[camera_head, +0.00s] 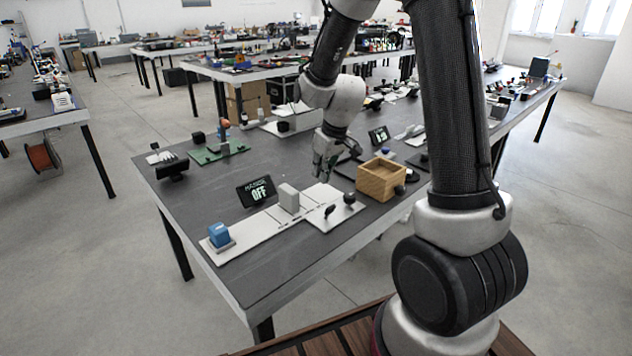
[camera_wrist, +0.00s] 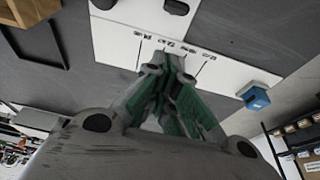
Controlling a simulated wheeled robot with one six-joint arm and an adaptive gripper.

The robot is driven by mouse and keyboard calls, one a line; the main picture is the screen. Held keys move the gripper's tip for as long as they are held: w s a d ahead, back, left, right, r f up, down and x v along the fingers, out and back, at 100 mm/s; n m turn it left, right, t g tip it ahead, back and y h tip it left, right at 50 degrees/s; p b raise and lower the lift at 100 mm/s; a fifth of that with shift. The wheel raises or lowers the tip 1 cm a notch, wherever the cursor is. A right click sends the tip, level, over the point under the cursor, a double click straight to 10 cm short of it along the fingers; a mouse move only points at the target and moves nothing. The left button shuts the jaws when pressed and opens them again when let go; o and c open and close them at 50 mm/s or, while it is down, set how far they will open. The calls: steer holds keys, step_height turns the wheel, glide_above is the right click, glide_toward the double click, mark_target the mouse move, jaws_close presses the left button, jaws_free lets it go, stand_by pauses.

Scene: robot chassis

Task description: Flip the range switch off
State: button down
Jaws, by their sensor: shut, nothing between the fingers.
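A long white panel (camera_head: 262,228) lies on the dark table and also shows in the wrist view (camera_wrist: 115,42). A small black display (camera_head: 256,191) behind it reads "OFF" under a smaller word. An upright grey block (camera_head: 289,197) stands mid-panel; I cannot make it out in the wrist view. A blue block (camera_head: 219,234) sits at the panel's left end and shows at right in the wrist view (camera_wrist: 257,98). Two black knobs (camera_head: 329,210) (camera_head: 349,197) stand at the right end. My gripper (camera_head: 322,172) is shut and empty, above the panel's right part. Which part is the range switch is unclear.
A wooden open box (camera_head: 381,180) stands right of the panel. A second display (camera_head: 379,135) and a green board (camera_head: 219,151) are farther back. The table's left front corner (camera_head: 232,277) is clear. Other cluttered tables stand behind.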

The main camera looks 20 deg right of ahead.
steer(key=s+r, duration=0.1)
steer(key=r, duration=0.1)
steer(key=s+d+r, duration=0.1)
steer(key=s+r, duration=0.1)
steer(key=shift+s+d, duration=0.1)
steer(key=shift+s, duration=0.2)
steer(key=s+d+r+m, duration=0.1)
steer(key=s+r, duration=0.3)
steer(key=s, duration=0.4)
steer(key=s+d+r+m, duration=0.1)
steer(key=s+r, duration=0.4)
steer(key=s, duration=0.3)
steer(key=s+d+r+m+t+h, duration=0.1)
steer(key=s+r+m, duration=0.1)
steer(key=s+r, duration=0.2)
steer(key=s, duration=0.3)
steer(key=shift+s+d+r, duration=0.2)
steer(key=shift+s+r, duration=0.2)
